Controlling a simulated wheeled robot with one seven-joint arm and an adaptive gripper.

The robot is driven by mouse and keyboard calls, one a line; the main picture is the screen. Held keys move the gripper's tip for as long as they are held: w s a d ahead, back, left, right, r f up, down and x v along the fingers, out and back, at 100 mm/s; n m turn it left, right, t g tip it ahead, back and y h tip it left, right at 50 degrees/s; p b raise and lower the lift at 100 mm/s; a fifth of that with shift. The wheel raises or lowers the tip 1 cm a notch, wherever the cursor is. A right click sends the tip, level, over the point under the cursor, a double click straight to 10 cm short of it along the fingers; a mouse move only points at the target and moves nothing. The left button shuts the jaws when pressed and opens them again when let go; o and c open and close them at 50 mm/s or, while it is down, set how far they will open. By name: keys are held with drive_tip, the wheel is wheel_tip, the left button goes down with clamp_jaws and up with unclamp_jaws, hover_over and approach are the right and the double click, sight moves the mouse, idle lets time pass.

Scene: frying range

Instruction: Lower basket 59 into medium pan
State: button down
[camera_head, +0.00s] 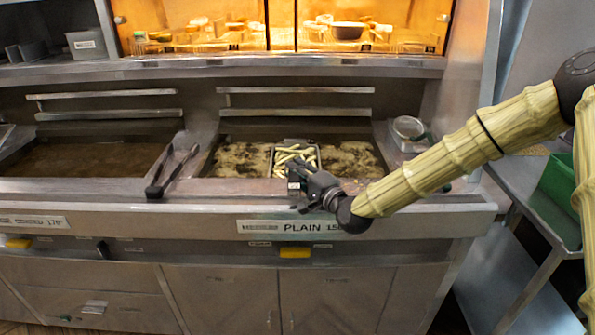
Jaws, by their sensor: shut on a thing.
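A wire basket (271,160) filled with pale stick-shaped food (293,153) is in the right-hand pan, low among the foamy oil. The pan (232,160) has a label below it that reads PLAIN. My gripper (300,178) is at the front side of the basket, over the pan's front edge, shut on what appears to be the basket's handle. The fingers and the handle are small and dark, so the exact grip is hard to see. The basket's number is not readable, and its underside is hidden.
Black tongs (172,172) lie on the divider left of this pan. Another pan (80,160) of brown oil is at the left. A small round metal container (408,128) stands to the right. A lit orange cabinet (280,27) is behind. A green bin (558,195) is far right.

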idle(0.3)
drive_tip(key=c, duration=1.2)
unclamp_jaws()
drive_tip(key=shift+f, duration=0.1)
drive_tip(key=shift+f, duration=0.1)
drive_tip(key=shift+s, duration=0.1)
